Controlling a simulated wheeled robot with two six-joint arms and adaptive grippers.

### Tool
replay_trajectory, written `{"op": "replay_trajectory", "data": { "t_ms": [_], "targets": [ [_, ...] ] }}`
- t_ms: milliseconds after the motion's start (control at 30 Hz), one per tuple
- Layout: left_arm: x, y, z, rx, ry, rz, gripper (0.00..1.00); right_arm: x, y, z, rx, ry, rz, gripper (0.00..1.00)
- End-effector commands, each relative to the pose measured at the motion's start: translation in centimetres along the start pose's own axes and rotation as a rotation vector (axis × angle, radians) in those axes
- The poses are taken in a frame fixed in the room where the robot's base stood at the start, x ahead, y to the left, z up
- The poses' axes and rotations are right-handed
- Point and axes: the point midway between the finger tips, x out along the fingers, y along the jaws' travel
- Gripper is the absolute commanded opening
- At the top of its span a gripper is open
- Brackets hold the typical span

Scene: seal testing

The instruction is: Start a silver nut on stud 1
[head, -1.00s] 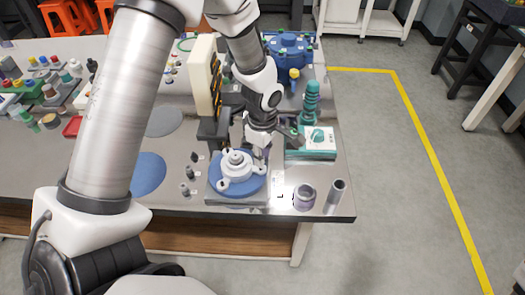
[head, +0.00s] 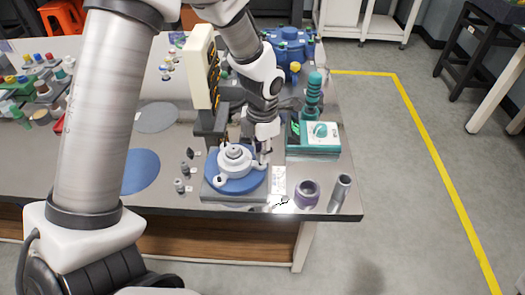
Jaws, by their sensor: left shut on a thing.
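A white round flange (head: 235,158) with a stepped hub and side lugs sits on a blue disc (head: 240,187), which rests on a grey square base near the table's front edge. My left gripper (head: 262,158) points down at the flange's right-hand lug, its tips very close to it. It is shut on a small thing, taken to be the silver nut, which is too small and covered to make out. Stud 1 cannot be told apart at this size. Whether the nut touches a stud cannot be seen. My right gripper is not in view.
A teal and white device (head: 322,131) stands just right of the gripper. A purple ring (head: 306,193) and a metal cylinder (head: 341,192) stand at the front right. Small grey parts (head: 180,185) stand left of the base.

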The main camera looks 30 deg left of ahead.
Motion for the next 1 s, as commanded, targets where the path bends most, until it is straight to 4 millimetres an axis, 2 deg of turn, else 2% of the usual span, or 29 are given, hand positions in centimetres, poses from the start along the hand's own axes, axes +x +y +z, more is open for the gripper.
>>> {"op": "replay_trajectory", "data": {
  "t_ms": [1000],
  "targets": [
    [0.9, -0.01, 0.03, 0.003, 0.0, 0.0, 0.0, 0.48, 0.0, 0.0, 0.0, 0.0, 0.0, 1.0]
  ]
}}
